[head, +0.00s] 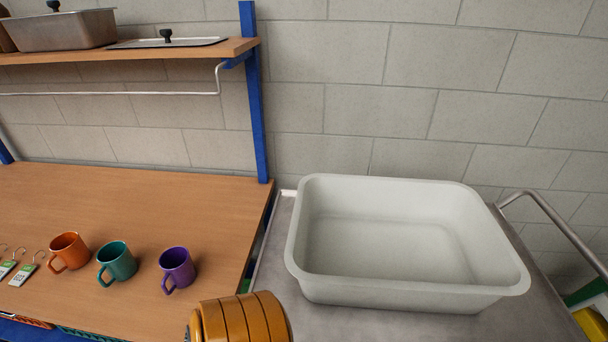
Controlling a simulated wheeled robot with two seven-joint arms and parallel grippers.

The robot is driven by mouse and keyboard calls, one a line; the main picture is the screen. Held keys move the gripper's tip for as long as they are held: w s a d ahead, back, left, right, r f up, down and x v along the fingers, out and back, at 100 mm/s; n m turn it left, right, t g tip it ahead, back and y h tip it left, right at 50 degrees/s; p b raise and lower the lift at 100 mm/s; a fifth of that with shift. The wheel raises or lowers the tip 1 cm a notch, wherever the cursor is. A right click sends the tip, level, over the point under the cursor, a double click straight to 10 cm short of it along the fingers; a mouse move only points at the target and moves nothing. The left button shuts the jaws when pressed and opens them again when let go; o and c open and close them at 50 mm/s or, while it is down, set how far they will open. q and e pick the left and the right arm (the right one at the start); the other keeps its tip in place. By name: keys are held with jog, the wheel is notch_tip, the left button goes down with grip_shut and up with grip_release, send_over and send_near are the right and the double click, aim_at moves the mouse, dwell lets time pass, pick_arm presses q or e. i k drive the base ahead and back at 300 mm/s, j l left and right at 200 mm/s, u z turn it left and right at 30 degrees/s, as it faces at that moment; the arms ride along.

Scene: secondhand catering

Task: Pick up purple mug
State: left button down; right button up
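The purple mug (178,266) stands upright on the wooden table (130,200), near its right end. Its handle points to the lower left. A teal mug (118,261) stands to its left, and an orange mug (70,250) stands further left. The three mugs are apart in a row.
An empty, pale grey tub (400,290) sits on a grey metal surface to the right. A wooden shelf (130,52) with metal pans hangs above. Tags with hooks lie far left.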

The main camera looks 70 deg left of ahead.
aim_at(176, 263)
jog(key=u, duration=3.25)
jog(key=i+j+z, duration=0.15)
jog(key=j+z, duration=0.65)
jog(key=i+j+z, duration=0.1)
jog(key=j+z, duration=0.25)
